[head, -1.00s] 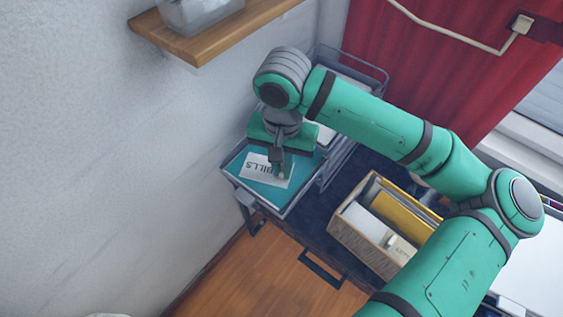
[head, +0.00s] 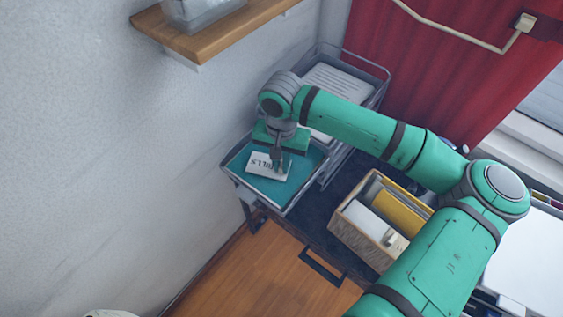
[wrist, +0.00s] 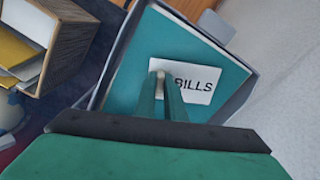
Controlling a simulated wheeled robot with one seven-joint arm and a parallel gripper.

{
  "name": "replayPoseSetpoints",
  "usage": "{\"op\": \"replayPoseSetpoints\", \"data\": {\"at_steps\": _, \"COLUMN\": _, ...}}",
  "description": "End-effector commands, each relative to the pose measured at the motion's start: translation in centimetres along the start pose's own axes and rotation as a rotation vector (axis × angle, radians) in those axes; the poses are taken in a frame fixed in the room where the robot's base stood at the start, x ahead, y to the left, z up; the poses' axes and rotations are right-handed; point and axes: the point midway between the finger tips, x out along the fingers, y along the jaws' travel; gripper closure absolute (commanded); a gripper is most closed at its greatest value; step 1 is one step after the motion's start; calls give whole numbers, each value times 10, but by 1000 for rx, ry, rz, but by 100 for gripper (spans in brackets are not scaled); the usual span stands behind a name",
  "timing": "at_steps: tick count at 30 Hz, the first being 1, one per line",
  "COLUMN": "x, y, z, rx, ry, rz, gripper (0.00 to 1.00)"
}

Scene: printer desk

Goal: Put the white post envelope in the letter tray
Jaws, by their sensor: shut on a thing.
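The white envelope marked BILLS (head: 264,165) is in my gripper (head: 279,168), over the teal floor of the grey-rimmed letter tray (head: 289,204). In the wrist view my fingers (wrist: 167,84) are shut on the left edge of the envelope (wrist: 198,83). They hide part of that edge. The envelope lies inside the outline of the tray (wrist: 125,72). I cannot tell whether it touches the tray floor.
A woven box (head: 357,233) with yellow and white folders stands right of the tray. A wire rack with paper (head: 338,78) stands behind my arm. A wooden shelf (head: 212,38) juts from the wall at the upper left. A red curtain (head: 430,70) hangs behind.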

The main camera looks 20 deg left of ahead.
Motion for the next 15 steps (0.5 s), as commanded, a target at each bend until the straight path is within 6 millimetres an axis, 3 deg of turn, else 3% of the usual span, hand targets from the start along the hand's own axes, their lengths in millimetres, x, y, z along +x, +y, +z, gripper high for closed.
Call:
{"op": "replayPoseSetpoints", "data": {"at_steps": 13, "x": 7, "y": 0, "z": 0, "rx": 0, "ry": -1, "rz": 0, "gripper": 100}}
{"op": "replayPoseSetpoints", "data": {"at_steps": 14, "x": 7, "y": 0, "z": 0, "rx": 0, "ry": 0, "rz": 1, "gripper": 83}}
{"op": "replayPoseSetpoints", "data": {"at_steps": 15, "x": 6, "y": 0, "z": 0, "rx": 0, "ry": 0, "rz": 1, "gripper": 73}}
